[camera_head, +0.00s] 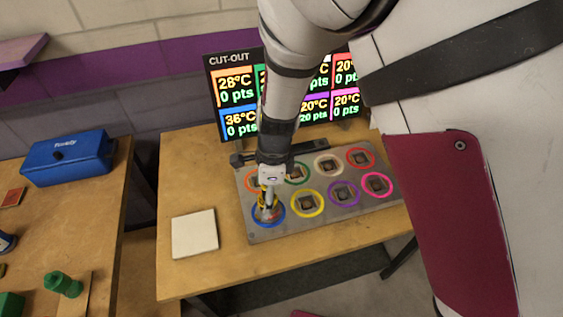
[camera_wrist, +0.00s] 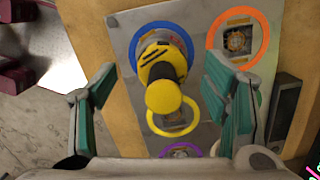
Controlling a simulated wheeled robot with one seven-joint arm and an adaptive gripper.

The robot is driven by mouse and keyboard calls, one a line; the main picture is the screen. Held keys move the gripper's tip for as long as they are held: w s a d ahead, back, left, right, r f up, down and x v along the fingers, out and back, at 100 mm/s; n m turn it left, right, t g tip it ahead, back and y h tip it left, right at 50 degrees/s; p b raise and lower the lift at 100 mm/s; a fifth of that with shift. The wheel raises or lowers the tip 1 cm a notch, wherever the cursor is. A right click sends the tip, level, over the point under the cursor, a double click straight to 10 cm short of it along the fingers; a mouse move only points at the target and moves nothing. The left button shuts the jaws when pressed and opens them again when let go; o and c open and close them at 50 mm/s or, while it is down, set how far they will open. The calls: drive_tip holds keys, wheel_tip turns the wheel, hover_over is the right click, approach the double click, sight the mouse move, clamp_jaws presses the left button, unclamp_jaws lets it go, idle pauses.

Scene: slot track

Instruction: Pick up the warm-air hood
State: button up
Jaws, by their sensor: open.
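The warm-air hood, a yellow piece with a black band and a round yellow knob (camera_wrist: 163,98), stands in the blue ring (camera_wrist: 187,42) of the grey plate (camera_wrist: 125,28). In the head view the hood (camera_head: 268,213) is at the plate's front left, partly hidden by my gripper (camera_head: 270,190). My gripper (camera_wrist: 160,86) is open above it, with the teal fingers apart on either side of the knob. The fingers do not look closed on it; the exact height gap cannot be told.
The plate carries several other coloured rings, such as the yellow ring (camera_head: 307,203) and red ring (camera_head: 361,158). A screen (camera_head: 238,92) stands behind it. A pale square pad (camera_head: 194,234) lies to the left. A blue box (camera_head: 68,160) sits on another table.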

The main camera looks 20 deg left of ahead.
drive_tip(key=shift+a+f, duration=0.15)
drive_tip(key=shift+f, duration=0.85)
drive_tip(key=shift+a+f, duration=0.1)
drive_tip(key=shift+f, duration=0.85)
clamp_jaws()
drive_tip(key=shift+r, duration=0.1)
